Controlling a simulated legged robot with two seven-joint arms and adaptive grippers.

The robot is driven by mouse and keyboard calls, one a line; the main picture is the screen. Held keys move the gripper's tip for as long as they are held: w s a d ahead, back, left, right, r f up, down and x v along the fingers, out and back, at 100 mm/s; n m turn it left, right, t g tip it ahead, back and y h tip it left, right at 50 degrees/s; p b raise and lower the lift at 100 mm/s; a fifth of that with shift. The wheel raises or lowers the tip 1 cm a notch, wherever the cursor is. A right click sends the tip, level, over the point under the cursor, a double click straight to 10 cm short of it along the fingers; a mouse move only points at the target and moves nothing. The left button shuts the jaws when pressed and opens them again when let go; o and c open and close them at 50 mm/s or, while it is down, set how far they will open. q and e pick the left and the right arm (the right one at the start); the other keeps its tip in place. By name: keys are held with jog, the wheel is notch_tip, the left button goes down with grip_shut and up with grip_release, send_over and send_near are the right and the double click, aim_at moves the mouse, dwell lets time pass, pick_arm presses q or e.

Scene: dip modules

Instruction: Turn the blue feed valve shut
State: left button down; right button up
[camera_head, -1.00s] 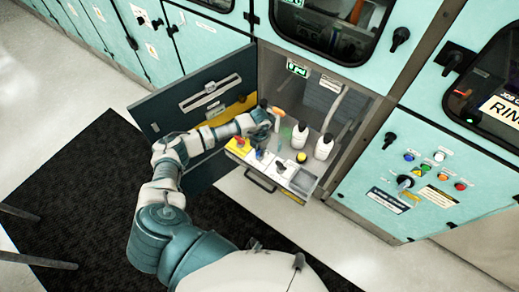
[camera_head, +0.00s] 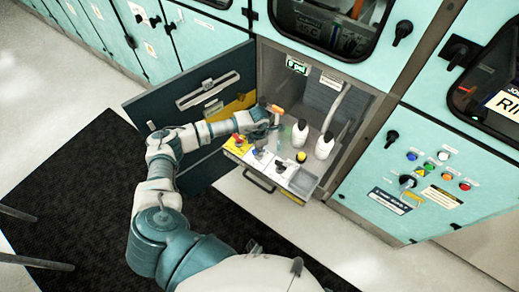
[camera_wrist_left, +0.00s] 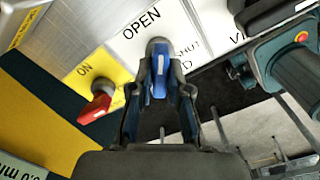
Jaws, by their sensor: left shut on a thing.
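The blue feed valve (camera_wrist_left: 158,78) is a small blue lever on a white panel, between the words OPEN and SHUT, seen in the left wrist view. Its lever points down in that picture. My left gripper (camera_wrist_left: 159,92) is shut on it, one finger on each side. In the head view my left gripper (camera_head: 268,143) reaches down to the front panel of the open cabinet and partly covers the valve. My right gripper is in neither view.
A red knob (camera_wrist_left: 97,107) on a yellow ON label sits close beside the valve. A black-and-yellow knob (camera_head: 301,157) is further right on the panel. White bottles (camera_head: 324,146) stand behind. The open cabinet door (camera_head: 190,100) is left of my forearm.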

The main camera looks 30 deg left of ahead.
pick_arm(q)
jog(key=m+b, duration=0.1)
jog(key=m, duration=0.1)
jog(key=m+b, duration=0.1)
jog(key=m, duration=0.2)
jog(key=m+b, duration=0.1)
jog(key=m, duration=0.2)
jog(key=shift+s+a+f, duration=0.1)
jog(key=shift+f, duration=0.15)
jog(key=shift+r+m+b, duration=0.15)
jog(key=shift+m+b, duration=0.4)
jog(key=shift+m, duration=0.85)
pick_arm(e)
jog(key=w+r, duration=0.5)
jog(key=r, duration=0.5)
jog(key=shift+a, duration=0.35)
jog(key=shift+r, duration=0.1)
pick_arm(q)
jog(key=c, duration=1.3)
grip_release()
jog(key=shift+o, duration=0.9)
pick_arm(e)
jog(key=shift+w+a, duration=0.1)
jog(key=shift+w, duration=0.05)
pick_arm(q)
jog(key=shift+a, duration=0.1)
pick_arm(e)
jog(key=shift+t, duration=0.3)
pick_arm(q)
notch_tip(320, 180, up, 12)
